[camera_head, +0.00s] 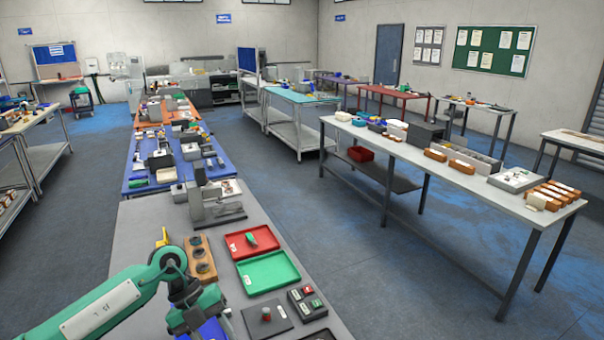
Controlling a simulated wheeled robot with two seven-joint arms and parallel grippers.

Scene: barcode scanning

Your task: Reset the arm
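My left arm, green with dark joints, comes in from the left. Its dark wrist and gripper (203,327) hang over the near end of the grey table (150,225). The fingers are cut off or hidden near the bottom edge, so I cannot tell whether they are open or shut. A blue thing (212,331) shows beside the gripper; whether it is held is unclear. My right arm and gripper are out of view.
A red tray (232,251) holds a small green item (251,239).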

